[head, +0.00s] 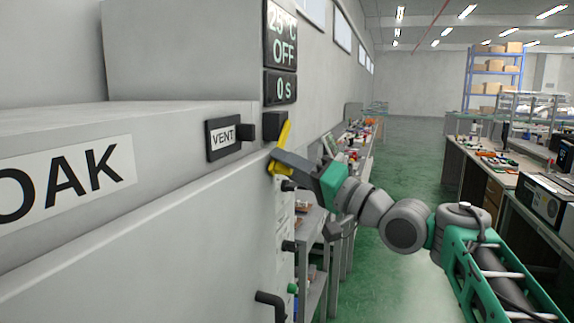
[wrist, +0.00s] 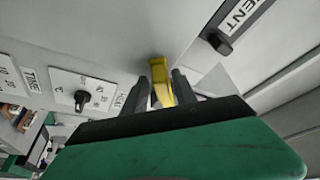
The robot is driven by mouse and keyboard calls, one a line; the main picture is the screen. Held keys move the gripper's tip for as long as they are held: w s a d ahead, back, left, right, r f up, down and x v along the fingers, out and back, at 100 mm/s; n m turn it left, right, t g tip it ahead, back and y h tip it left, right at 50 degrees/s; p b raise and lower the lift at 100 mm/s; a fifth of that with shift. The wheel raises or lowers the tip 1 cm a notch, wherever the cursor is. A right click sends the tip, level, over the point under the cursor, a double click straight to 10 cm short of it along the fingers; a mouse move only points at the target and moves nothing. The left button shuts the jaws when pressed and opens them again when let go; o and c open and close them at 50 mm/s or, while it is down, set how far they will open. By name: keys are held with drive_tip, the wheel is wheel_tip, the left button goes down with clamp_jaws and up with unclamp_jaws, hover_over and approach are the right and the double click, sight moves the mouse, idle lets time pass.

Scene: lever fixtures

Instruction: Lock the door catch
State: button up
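The door catch is a yellow lever (head: 285,135) on a dark block (head: 273,123) at the front edge of the grey oven-like cabinet, below the display. The lever slants, its upper end leaning to the right in the head view. My gripper (head: 275,161) is at the lever's lower part, reaching in from the right. In the wrist view the yellow lever (wrist: 161,82) stands between the two fingers of my gripper (wrist: 161,84). The fingers are close on either side of it; whether both press on it I cannot tell. The lever's lower end is partly hidden by the fingers.
A VENT slider (head: 223,137) with a dark knob is on the cabinet's side, left of the catch. Dark knobs and a dark handle (head: 270,299) are lower down. A workbench (head: 460,160) stands at the right. The green floor between is clear.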

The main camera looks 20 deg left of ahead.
drive_tip(key=shift+o, duration=0.2)
drive_tip(key=v, duration=0.7)
drive_tip(key=shift+s+d+f+b, duration=0.2)
drive_tip(key=shift+d+b, duration=0.1)
drive_tip(key=shift+b, duration=0.1)
drive_tip(key=shift+r, duration=0.1)
drive_tip(key=d+f+m+t+h+p, duration=0.2)
drive_tip(key=d+f+h+p, duration=0.7)
drive_tip(key=f+h+p, duration=0.3)
drive_tip(key=s+d+f+m+g+h+p, duration=0.1)
drive_tip(key=s+d+f+g+h+p, duration=0.3)
drive_tip(key=s+d+f, duration=0.9)
drive_tip(key=s+d+g+h, duration=0.2)
drive_tip(key=s+d+h, duration=0.1)
drive_tip(key=s, duration=0.1)
drive_tip(key=shift+s+f, duration=0.2)
drive_tip(key=shift+f, duration=0.15)
